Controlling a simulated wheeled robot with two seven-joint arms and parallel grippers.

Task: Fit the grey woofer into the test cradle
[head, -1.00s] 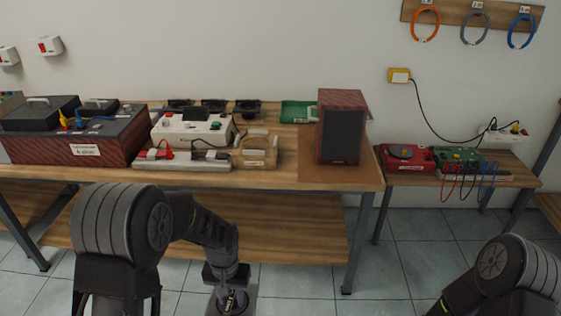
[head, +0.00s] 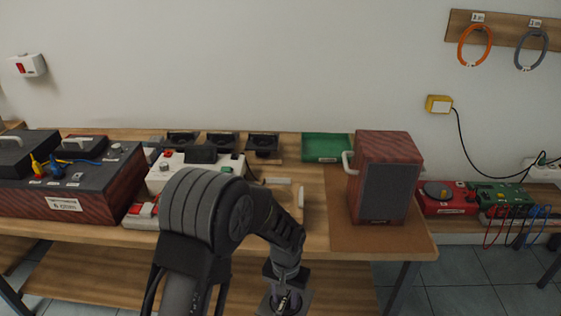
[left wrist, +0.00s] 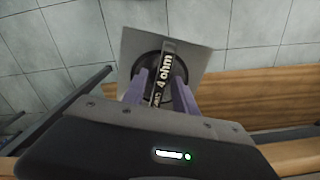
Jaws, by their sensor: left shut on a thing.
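My left gripper (head: 286,287) hangs low in front of the bench and is shut on the grey woofer. In the left wrist view, its purple fingers (left wrist: 160,92) close on a dark bar labelled "4 ohm" across the back of the woofer (left wrist: 199,58), which has a square grey plate and a round black body. In the head view, part of the woofer (head: 302,300) shows below the gripper. A light wooden piece (head: 301,197), seemingly the test cradle, stands on the bench behind my left arm, which hides most of it. My right gripper is out of view.
The bench front edge (head: 340,257) lies beyond the gripper. A red-brown speaker cabinet (head: 385,180) stands on a brown mat at right. Several black speaker units, including one (head: 263,144), sit at the back beside a green tray (head: 325,147). A white instrument (head: 180,172) stands left.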

